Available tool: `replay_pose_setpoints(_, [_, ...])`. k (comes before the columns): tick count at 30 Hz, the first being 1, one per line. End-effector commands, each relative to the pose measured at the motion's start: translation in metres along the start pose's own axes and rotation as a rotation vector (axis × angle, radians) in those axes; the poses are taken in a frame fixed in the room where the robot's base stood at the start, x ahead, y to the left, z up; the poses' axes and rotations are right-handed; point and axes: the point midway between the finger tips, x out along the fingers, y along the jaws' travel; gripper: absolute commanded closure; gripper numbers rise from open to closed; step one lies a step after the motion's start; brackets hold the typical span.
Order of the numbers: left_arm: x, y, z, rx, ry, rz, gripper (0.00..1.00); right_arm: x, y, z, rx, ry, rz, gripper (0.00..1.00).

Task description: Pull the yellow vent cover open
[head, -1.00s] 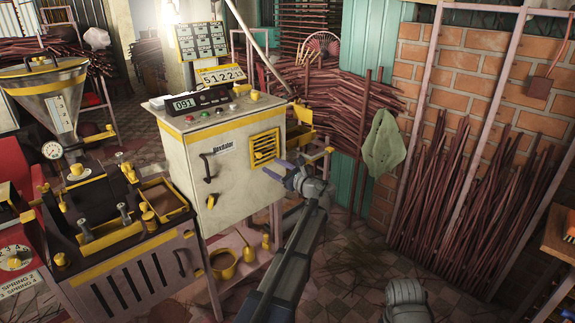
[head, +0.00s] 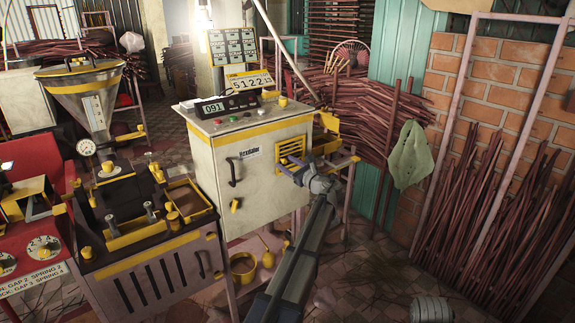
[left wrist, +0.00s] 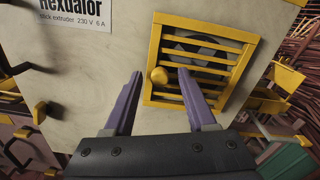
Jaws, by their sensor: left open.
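The yellow vent cover (head: 292,149) is a slatted grille with a yellow frame on the front of the pale extruder cabinet (head: 262,170). It looks closed, lying in its frame. In the left wrist view, the cover (left wrist: 207,44) has a round yellow knob (left wrist: 158,76) at its left side, and a dark fan shape shows behind the slats. My left gripper (left wrist: 158,84) is open, its two purple fingers on either side of the knob in the picture. Contact cannot be told. In the head view, the left gripper (head: 287,165) is at the vent's lower edge, partly covering it.
A dark handle (head: 232,173) sits left of the vent on the cabinet. A yellow bracket (head: 325,137) juts out at the cabinet's right. Bundles of brown sticks (head: 350,110) lie behind. A hopper machine (head: 140,220) stands left. Floor to the right is partly open.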

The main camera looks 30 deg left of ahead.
Motion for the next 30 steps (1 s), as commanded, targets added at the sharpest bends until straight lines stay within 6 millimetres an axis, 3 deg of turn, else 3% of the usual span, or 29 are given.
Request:
replay_pose_setpoints(6, [0.0001,0.0001,0.0,0.0,0.0,0.0,0.43,0.0,0.0,0.0,0.0,0.0,0.0,0.26])
replay_pose_setpoints(21, [-0.0001,0.0002,0.0,0.0,0.0,0.0,1.0,0.0,0.0,0.0,0.0,0.0,0.0,0.26])
replay_pose_setpoints(30, [-0.0001,0.0003,-0.0001,0.0,0.0,0.0,1.0,0.0,0.0,0.0,0.0,0.0,0.0,0.26])
